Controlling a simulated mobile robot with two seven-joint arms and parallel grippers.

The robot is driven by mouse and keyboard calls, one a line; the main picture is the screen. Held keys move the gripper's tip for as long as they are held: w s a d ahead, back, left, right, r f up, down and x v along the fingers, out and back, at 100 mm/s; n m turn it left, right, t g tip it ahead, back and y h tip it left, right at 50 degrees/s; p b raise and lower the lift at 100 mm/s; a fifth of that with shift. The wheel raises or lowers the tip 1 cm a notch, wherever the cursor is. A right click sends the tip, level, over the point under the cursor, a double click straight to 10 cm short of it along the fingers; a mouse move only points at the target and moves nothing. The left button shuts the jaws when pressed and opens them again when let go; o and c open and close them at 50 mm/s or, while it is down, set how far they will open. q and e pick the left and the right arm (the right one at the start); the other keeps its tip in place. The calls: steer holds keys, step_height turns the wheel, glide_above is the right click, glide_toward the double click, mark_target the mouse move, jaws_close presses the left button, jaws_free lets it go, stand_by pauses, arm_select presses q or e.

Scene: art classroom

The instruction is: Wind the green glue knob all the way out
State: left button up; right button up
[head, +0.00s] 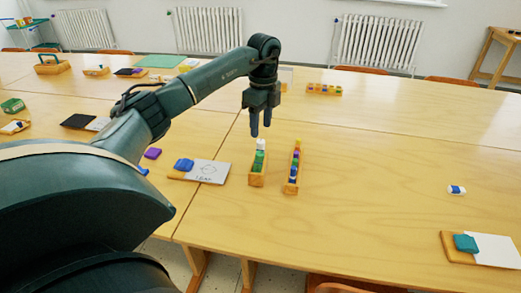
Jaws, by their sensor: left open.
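My left gripper (261,130) is open and points down, with nothing between its fingers. Its fingertips are just above and apart from a narrow wooden holder (257,182) on the table. Small green pieces (259,160) sit in that holder, with a white piece (261,144) at its far end. Which of these is the green glue knob is too small to tell. My right gripper is not in view.
A second wooden holder (291,188) with several coloured pieces stands close on the right. An eraser-like block (456,189) lies far right. The table between is clear.

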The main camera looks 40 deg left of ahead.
mark_target(260, 153)
arm_select(q)
steer(key=f, duration=0.9)
steer(key=shift+s+d, duration=0.1)
steer(key=shift+s, duration=0.1)
steer(key=shift+c, duration=0.5)
jaws_close()
